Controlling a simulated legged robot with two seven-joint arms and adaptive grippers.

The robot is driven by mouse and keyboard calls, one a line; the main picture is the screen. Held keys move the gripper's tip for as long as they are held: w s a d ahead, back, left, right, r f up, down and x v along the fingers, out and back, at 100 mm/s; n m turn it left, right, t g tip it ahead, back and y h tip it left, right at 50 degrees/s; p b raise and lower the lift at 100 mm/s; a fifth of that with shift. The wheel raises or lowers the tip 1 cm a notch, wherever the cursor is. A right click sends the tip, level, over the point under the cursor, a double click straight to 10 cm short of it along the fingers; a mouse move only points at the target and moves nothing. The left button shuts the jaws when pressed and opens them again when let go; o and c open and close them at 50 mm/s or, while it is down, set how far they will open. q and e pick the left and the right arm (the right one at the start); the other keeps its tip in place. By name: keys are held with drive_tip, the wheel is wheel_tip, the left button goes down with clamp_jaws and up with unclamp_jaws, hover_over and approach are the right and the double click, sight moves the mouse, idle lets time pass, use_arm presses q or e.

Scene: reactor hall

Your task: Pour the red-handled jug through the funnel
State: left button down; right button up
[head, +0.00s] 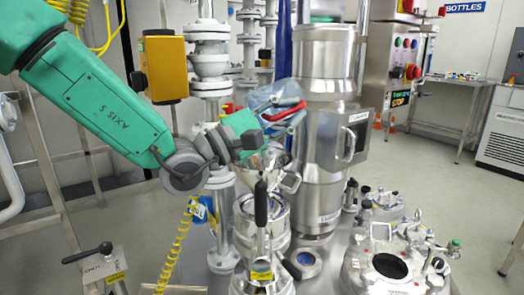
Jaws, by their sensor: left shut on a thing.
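The red-handled jug is a clear, bluish vessel (272,97) at the middle of the head view, with its red handle (286,112) on the near side. It looks tilted and is held up in the air. My left gripper (272,130) is shut on the jug at its handle side and hides part of it. A shiny metal funnel (256,164) shows just below the gripper, above a steel valve body (262,215). The gripper and arm partly cover the funnel. I cannot tell whether liquid is flowing. My right gripper is not in view.
A tall steel column (322,75) with a handled box stands close right of the jug. White flanged piping (209,65) and a yellow box (163,66) stand to the left. A steel vessel lid (390,262) with an open port lies at lower right.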

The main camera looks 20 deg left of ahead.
use_arm(q)
drive_tip(key=w+d+f+g+y+p, duration=0.2)
drive_tip(key=d+f+g+y+p, duration=0.2)
drive_tip(key=p, duration=1)
drive_tip(key=w+d+f+g+y+p, duration=0.3)
drive_tip(key=d+f+g+y+p, duration=0.2)
drive_tip(key=f+g+y+p, duration=0.4)
drive_tip(key=g+y+p, duration=0.1)
drive_tip(key=y+p, duration=0.2)
drive_tip(key=p, duration=0.3)
drive_tip(key=shift+g, duration=0.4)
idle(1.4)
idle(1.6)
